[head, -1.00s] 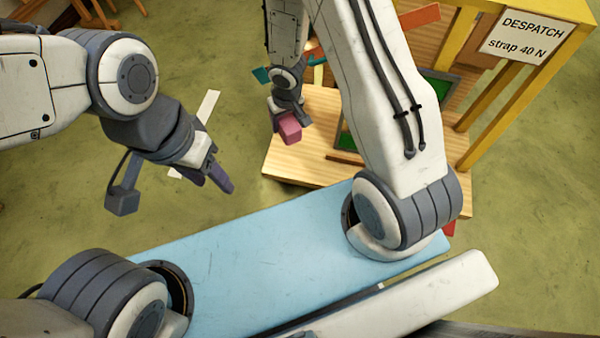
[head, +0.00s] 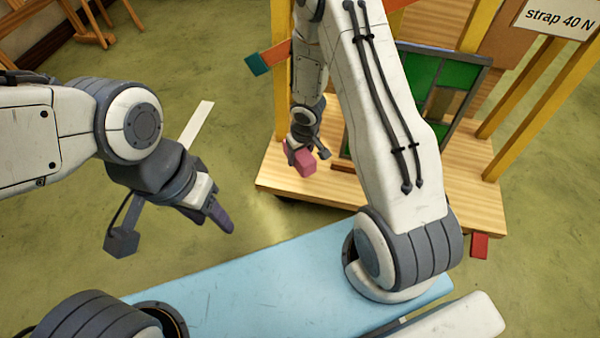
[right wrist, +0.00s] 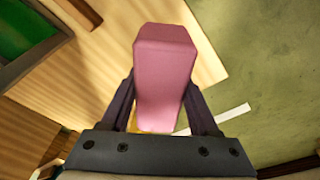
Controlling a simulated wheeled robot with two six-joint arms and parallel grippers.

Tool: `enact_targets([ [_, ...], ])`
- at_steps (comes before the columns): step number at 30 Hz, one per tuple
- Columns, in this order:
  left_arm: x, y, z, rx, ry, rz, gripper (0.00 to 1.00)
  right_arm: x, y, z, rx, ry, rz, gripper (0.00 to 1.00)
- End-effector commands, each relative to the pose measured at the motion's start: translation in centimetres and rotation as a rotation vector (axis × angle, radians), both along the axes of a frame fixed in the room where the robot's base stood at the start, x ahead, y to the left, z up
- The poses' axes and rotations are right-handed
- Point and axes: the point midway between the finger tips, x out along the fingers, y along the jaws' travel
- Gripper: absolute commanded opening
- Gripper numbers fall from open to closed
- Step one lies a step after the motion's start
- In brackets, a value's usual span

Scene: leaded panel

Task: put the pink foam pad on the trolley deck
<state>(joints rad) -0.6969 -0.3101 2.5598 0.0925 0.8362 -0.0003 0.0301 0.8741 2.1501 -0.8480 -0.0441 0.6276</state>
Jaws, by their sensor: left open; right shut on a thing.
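The pink foam pad (head: 300,162) is a small block held by my right gripper (head: 296,152). In the right wrist view the pad (right wrist: 165,75) sits between both fingers of my right gripper (right wrist: 164,105), which are shut on it. In the head view the pad appears over the left part of the wooden trolley deck (head: 330,197); any gap between them is hard to judge. The deck (right wrist: 205,60) also shows behind the pad in the right wrist view. My left gripper (head: 220,215) is empty and open, over the floor left of the trolley.
A leaded panel (head: 445,75) with green glass leans on the trolley among yellow posts (head: 540,100). A sign (head: 560,18) reads "strap 40 N". A blue surface (head: 270,280) lies in front of the trolley. A white strip (head: 196,125) lies on the floor behind my left arm.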

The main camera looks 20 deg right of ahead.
Motion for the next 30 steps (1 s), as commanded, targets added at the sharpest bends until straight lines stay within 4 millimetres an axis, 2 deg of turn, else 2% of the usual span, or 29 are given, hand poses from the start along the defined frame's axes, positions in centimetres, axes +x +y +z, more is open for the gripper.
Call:
enact_targets([
  [1,0.0,0.0,-1.6,0.000,0.000,0.000,0.50,0.0,0.0,-1.6,0.000,0.000,0.000,0.09],
  [8,0.0,0.0,-2.8,0.000,0.000,0.000,0.50,0.0,0.0,-2.7,0.000,0.000,0.000,0.09],
  [16,0.0,0.0,-6.0,0.000,0.000,0.000,0.50,0.0,0.0,-5.9,0.000,0.000,-0.001,0.09],
  [29,0.0,0.0,-6.3,0.000,0.000,0.000,0.50,0.0,0.0,-6.2,0.000,0.000,-0.001,0.09],
  [30,0.0,0.0,-6.3,0.000,0.000,0.000,0.50,0.0,0.0,-6.2,0.000,0.000,-0.001,0.65],
])
